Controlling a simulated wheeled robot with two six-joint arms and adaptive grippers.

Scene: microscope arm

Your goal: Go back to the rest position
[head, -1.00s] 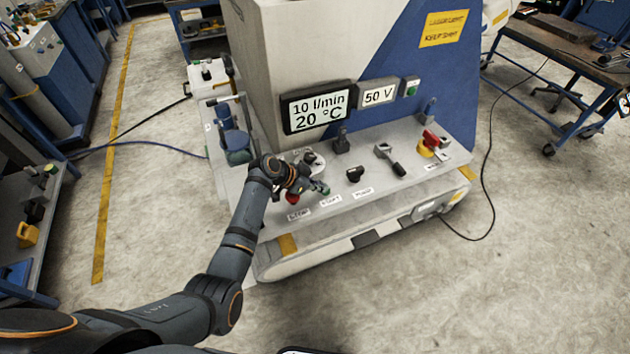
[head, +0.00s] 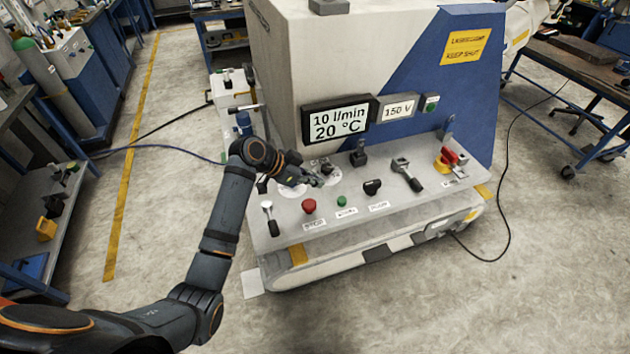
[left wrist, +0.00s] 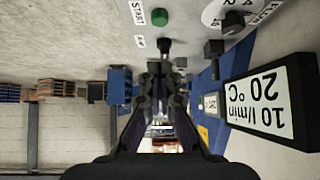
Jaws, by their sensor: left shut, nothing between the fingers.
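My left gripper (head: 317,180) is shut and empty, over the left part of the machine's grey control panel (head: 330,222). It hides part of a round dial behind it. The red stop button (head: 309,206) and green start button (head: 342,201) show in front of it, apart from the fingers. In the left wrist view the closed fingers (left wrist: 160,80) show with nothing between them, and the green button (left wrist: 160,17) appears upside down near the top. My right gripper is not in view.
The panel also carries a black knob (head: 372,187), a grey lever (head: 408,175) and a red and yellow switch (head: 450,160). Screens above read 10 l/min, 20 °C (head: 336,122) and 150 V (head: 397,108). Free floor (head: 160,215) lies left of the machine.

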